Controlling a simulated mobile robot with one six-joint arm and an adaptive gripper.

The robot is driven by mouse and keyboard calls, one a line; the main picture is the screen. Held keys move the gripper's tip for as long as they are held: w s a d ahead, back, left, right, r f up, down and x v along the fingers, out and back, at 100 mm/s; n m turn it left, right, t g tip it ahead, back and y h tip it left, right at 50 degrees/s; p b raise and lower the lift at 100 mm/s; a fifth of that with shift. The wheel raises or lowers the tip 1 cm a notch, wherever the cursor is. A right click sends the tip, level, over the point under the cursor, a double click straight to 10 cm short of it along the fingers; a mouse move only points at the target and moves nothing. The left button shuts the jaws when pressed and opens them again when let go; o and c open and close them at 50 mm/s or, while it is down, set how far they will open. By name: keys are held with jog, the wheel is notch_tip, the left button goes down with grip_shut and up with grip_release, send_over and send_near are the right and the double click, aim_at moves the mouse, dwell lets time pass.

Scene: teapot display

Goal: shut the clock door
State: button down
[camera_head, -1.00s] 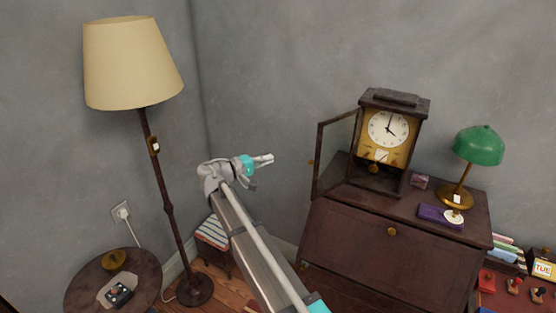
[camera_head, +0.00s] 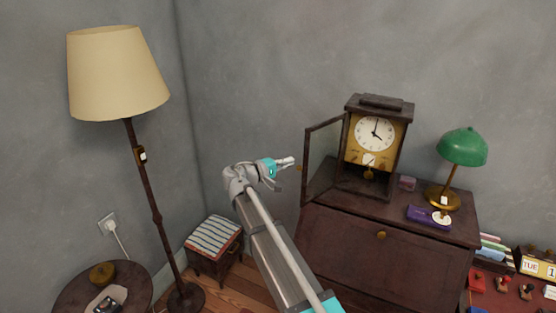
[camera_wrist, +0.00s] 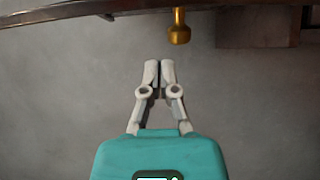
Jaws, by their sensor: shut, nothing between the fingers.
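The clock (camera_head: 381,108) stands upright on the dark wooden desk, with a white dial and a brass-coloured front. Its glazed, dark-framed door (camera_head: 325,158) stands wide open to the left of the case. My gripper (camera_head: 293,161) is shut and empty, just left of the door's free edge in the head view. In the wrist view the closed fingertips (camera_wrist: 158,66) point toward a brass knob (camera_wrist: 179,28) on the dark door frame (camera_wrist: 110,8), with a small gap in the picture. The knob sits slightly right of the fingertips there.
A floor lamp (camera_head: 150,200), a round table (camera_head: 130,280) and a striped stool (camera_head: 214,238) stand left. Open air surrounds the gripper's left side.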

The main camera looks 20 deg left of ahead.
jog(key=shift+s+d, duration=0.1)
jog(key=shift+d, duration=0.3)
